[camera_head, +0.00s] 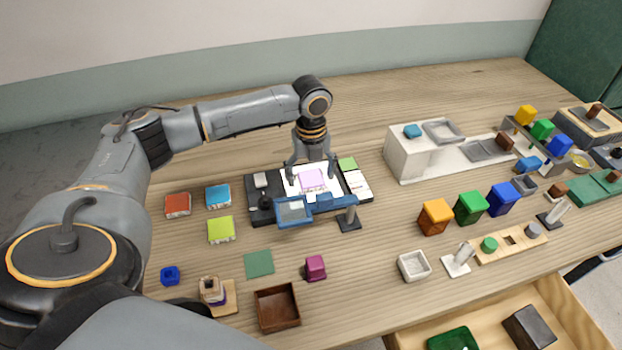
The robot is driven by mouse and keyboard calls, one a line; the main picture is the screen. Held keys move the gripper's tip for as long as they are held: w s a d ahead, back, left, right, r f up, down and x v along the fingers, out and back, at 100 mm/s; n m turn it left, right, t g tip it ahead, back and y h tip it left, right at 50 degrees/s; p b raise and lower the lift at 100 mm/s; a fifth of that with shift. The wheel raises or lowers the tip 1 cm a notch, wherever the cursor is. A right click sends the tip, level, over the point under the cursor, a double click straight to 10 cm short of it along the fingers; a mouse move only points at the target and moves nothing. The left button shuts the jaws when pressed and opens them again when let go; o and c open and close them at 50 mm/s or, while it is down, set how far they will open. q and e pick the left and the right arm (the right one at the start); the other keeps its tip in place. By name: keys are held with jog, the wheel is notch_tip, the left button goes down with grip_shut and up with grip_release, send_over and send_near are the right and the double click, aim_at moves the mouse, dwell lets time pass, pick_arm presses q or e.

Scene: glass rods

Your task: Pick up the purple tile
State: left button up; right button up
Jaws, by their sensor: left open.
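The purple tile (312,180) is a light purple square lying on the white lit area of a dark device in the middle of the table. My left gripper (311,179) reaches down over it, with its fingers spread to the left and right of the tile. The gripper is open and holds nothing that I can see. Whether the fingertips touch the tile cannot be told. My right gripper is not in view.
The dark device (262,205) has a blue-framed screen (294,211) in front of the tile. Red (177,205), blue (218,195) and lime (221,229) tiles lie to the left. A brown box (277,308) stands in front. A white block (407,157) stands at right.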

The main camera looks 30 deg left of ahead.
pick_arm(q)
jog(key=shift+c, duration=0.6)
jog(key=c, duration=1.2)
jog(key=shift+c, duration=0.2)
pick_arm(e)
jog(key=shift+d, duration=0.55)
pick_arm(q)
jog(key=shift+r, duration=0.1)
jog(key=shift+r, duration=0.55)
jog(key=s+d+r, duration=0.1)
jog(key=d+r, duration=0.2)
jog(key=d, duration=0.1)
jog(key=s+d+r+b, duration=0.1)
jog(key=d+r, duration=0.3)
jog(key=s+d+r+b, duration=0.1)
jog(key=s+d+r, duration=0.1)
jog(key=d+r, duration=0.2)
jog(key=shift+s+d+r, duration=0.1)
jog(key=shift+d+r, duration=0.05)
jog(key=shift+d, duration=0.1)
jog(key=shift+s+d+r, duration=0.1)
jog(key=shift+d+r, duration=0.2)
jog(key=shift+d, duration=0.15)
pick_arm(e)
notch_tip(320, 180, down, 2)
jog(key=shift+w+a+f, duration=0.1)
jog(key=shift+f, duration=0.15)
